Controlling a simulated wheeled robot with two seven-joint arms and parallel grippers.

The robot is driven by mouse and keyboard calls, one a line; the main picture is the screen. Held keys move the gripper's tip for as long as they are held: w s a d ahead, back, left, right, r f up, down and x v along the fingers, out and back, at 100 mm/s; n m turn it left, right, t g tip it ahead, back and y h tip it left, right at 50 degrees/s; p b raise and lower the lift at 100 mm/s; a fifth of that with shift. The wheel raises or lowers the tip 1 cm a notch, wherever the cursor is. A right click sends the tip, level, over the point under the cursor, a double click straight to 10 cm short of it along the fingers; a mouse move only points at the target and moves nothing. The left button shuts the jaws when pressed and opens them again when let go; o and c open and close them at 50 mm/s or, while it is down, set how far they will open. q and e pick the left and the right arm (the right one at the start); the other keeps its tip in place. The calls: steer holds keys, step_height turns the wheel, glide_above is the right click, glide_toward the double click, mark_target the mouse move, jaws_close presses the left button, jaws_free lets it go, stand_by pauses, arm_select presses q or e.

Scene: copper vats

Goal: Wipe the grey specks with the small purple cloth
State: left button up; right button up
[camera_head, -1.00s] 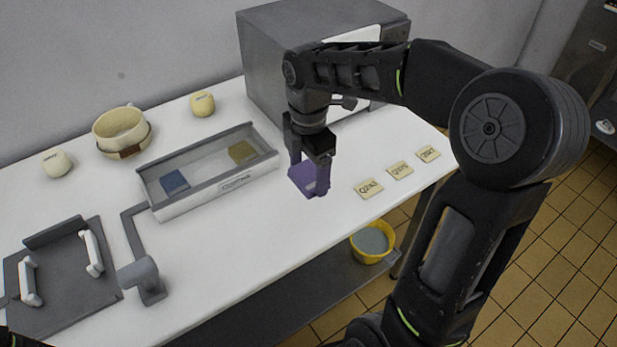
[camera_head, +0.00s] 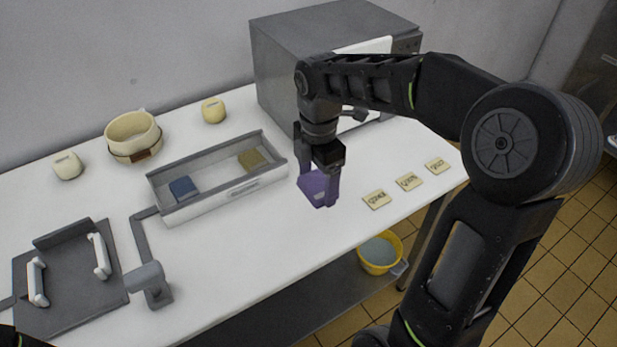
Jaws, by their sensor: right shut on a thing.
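The small purple cloth (camera_head: 313,186) is at the white table's surface, right of the long grey tray. My right gripper (camera_head: 320,196) points down over it and is shut on it; the fingers partly hide the cloth. I cannot make out any grey specks; the cloth and gripper may cover them. My left gripper is not in view.
The long tray (camera_head: 218,198) holds a blue block (camera_head: 183,188) and a yellowish block (camera_head: 251,159). Label cards (camera_head: 409,182) lie right of the cloth. A grey box (camera_head: 290,60) stands behind. A yellow bucket (camera_head: 378,265) is below. The front middle of the table is clear.

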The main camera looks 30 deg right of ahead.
steer(key=shift+w+a+f+m, duration=0.2)
steer(key=shift+w+a+m, duration=0.25)
steer(key=shift+m, duration=0.15)
steer(key=w+a+f+m, duration=0.2)
steer(key=w+a+m, duration=0.1)
steer(key=m, duration=0.2)
steer(key=w+a+f+m, duration=0.2)
steer(key=w+a+m, duration=0.1)
steer(key=m, duration=0.3)
steer(key=w+a+f+m, duration=0.2)
steer(key=w+a+m, duration=0.1)
steer(key=a+m, duration=0.2)
steer(key=shift+w+a, duration=0.1)
steer(key=shift+a, duration=0.15)
